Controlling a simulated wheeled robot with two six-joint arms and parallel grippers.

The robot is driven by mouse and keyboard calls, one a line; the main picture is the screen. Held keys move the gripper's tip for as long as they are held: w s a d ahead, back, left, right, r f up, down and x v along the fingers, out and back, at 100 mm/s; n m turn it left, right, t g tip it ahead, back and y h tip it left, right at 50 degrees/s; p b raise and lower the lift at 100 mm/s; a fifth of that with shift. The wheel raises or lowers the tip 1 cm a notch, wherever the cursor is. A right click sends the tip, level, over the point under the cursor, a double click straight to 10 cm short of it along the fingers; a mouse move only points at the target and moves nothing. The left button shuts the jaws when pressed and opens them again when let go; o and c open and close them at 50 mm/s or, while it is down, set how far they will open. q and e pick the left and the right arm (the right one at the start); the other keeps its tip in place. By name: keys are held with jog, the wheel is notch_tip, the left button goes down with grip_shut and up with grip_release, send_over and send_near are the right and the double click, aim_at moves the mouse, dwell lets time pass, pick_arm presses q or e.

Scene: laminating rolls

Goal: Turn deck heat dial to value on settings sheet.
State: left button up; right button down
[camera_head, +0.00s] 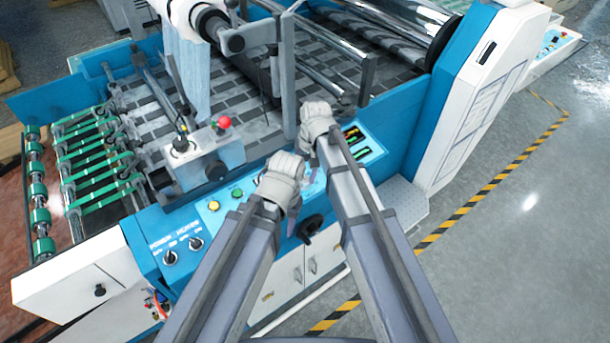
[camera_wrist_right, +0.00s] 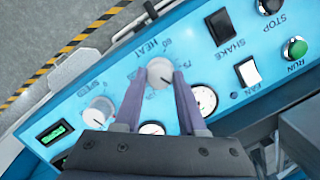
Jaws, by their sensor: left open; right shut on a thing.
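The heat dial (camera_wrist_right: 160,73) is a pale grey round knob on the blue control panel (camera_wrist_right: 225,60), beside the printed word HEAT in the right wrist view. A thin dark mark shows on its face. My right gripper (camera_wrist_right: 157,84) is shut on this dial, with one purple finger on each side. In the head view my right gripper (camera_head: 317,122) is over the panel and hides the dial. My left gripper (camera_head: 288,190) is open and lower, over the panel's front part, with its fingers mostly hidden. I cannot make out a settings sheet.
A black handwheel (camera_head: 309,228) protrudes below my left gripper.

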jog(key=m+y, duration=0.1)
jog(key=m, duration=0.3)
jog(key=shift+d+m, duration=0.15)
jog(key=shift+m, duration=0.15)
jog(key=m, duration=0.3)
jog(key=shift+s+d+m+y+b, duration=0.1)
jog(key=shift+m+y+b, duration=0.2)
jog(key=m+t, duration=0.1)
jog(key=m, duration=0.2)
jog(key=shift+y, duration=0.3)
jog(key=shift+s+m+t+b, duration=0.1)
jog(key=shift+m+t+b, duration=0.2)
jog(key=shift+m, duration=1.6)
jog(key=shift+c, duration=2.4)
grip_release()
